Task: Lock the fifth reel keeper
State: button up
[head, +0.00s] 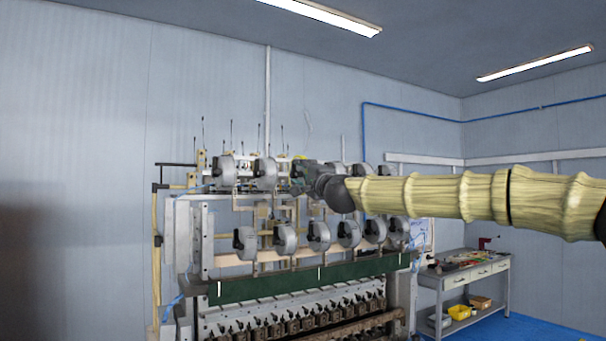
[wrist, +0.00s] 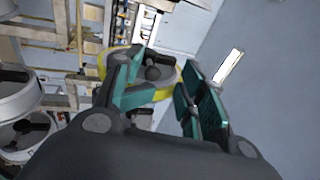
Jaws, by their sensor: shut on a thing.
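The coil winder (head: 310,255) carries two rows of grey reels with black keepers at their hubs. My gripper (head: 308,175) is at the upper row, to the right of two reels, and hides most of the reel there. In the wrist view its teal fingers (wrist: 160,78) are spaced apart, one at each side of a black reel keeper (wrist: 154,72), and shut on it. The reel behind (wrist: 150,94) has a yellow rim. The exact finger contact and whether the keeper is locked cannot be made out.
Two upper-row reels (head: 265,173) stand left of my gripper, and others show just beyond my arm. The lower row (head: 285,238) runs below it. Thin upright rods rise above the frame. A workbench (head: 468,268) with tools stands at the right.

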jog(key=shift+s+f, duration=0.1)
jog(key=shift+f, duration=0.3)
jog(key=shift+c, duration=0.3)
jog(key=shift+c, duration=0.4)
jog(key=shift+s+d+b, duration=0.25)
jog(key=shift+s+b, duration=0.1)
jog(key=shift+b, duration=0.05)
grip_shut()
jog(key=shift+s+d+r, duration=0.1)
jog(key=shift+s+d, duration=0.05)
jog(key=shift+s, duration=0.05)
jog(key=shift+o, duration=1)
grip_release()
jog(key=shift+s+d+r, duration=0.1)
jog(key=shift+s, duration=0.05)
